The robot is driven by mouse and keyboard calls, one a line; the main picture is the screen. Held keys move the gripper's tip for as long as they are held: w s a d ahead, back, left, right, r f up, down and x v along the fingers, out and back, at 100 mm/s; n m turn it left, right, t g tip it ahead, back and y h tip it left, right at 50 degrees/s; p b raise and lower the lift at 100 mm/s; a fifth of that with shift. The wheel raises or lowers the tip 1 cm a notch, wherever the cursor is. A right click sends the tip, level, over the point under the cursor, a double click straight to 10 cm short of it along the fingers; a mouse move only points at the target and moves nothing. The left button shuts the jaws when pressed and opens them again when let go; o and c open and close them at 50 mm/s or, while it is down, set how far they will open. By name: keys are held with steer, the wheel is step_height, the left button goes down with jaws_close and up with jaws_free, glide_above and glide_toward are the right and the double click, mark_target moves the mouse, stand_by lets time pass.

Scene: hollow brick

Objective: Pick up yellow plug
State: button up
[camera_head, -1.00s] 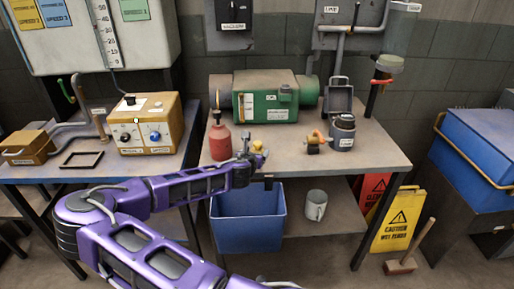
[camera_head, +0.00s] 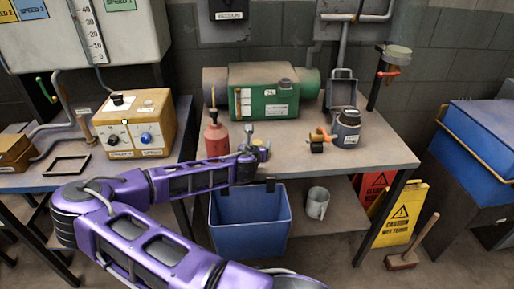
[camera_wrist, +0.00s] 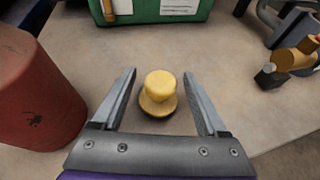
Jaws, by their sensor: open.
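The yellow plug (camera_wrist: 159,92) stands on the table top, a rounded knob on a wider round base. In the wrist view it sits between the two fingers of my gripper (camera_wrist: 160,98), with a gap on each side. My gripper is open and holds nothing. In the head view my gripper (camera_head: 252,152) is over the table's front left part, and the plug (camera_head: 264,144) is partly hidden by it.
A red bottle (camera_wrist: 38,85) stands close on the left of my gripper. A green machine (camera_head: 264,92) is behind. An orange-and-black part (camera_head: 317,140) and a dark grey canister (camera_head: 346,130) stand to the right. A blue bin (camera_head: 250,222) is below the table's front edge.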

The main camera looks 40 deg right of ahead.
jaws_close()
steer(key=shift+r, duration=0.25)
stand_by(0.4)
